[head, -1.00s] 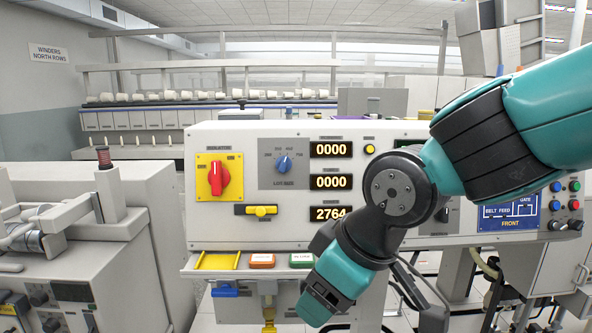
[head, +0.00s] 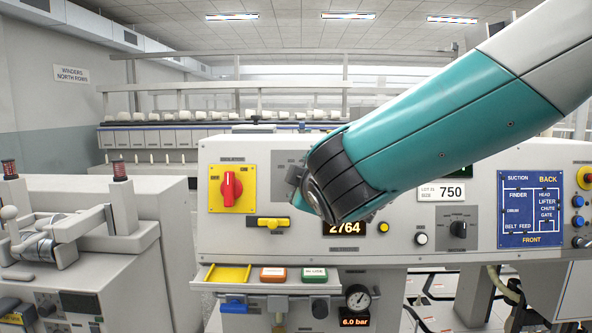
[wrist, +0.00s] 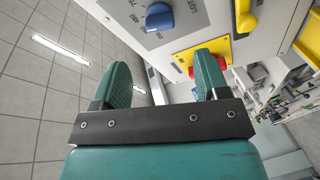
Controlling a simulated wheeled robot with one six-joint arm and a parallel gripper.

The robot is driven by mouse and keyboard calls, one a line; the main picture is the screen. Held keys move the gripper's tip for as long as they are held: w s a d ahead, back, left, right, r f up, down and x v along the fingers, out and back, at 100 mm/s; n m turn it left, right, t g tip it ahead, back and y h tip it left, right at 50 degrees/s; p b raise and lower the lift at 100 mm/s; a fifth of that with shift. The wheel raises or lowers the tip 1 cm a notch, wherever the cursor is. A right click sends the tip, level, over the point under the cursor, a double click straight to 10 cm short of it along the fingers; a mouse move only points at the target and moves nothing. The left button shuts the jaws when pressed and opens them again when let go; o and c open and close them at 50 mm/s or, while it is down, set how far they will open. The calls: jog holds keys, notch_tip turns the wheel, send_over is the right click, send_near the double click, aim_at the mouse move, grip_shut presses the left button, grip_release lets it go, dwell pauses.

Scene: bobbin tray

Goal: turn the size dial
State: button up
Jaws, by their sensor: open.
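The size dial (wrist: 158,17) is a blue knob on a grey plate marked with numbers, at the top of the wrist view. In the head view my arm hides the knob, and only part of its grey plate (head: 283,160) shows. My gripper (wrist: 162,70) is open and empty, its two teal fingers apart. The dial lies beyond the fingertips, apart from them and roughly in line with the gap. A card (head: 441,192) on the panel reads size 750.
A red switch (head: 231,189) on a yellow plate is left of the dial, with a yellow handle (head: 273,223) below. A black selector (head: 458,229) and blue display (head: 531,209) are to the right. A yellow tray (head: 228,273) juts out below the panel.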

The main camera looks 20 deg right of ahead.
jog(key=w+p, duration=0.1)
jog(key=w, duration=0.2)
jog(key=w+f, duration=0.1)
jog(key=w, duration=0.1)
jog(key=w+p, duration=0.1)
jog(key=w, duration=0.2)
jog(key=shift+w+d+f+p, duration=0.25)
jog(key=shift+w+d+p, duration=0.05)
jog(key=shift+w+d, duration=0.1)
jog(key=c, duration=0.9)
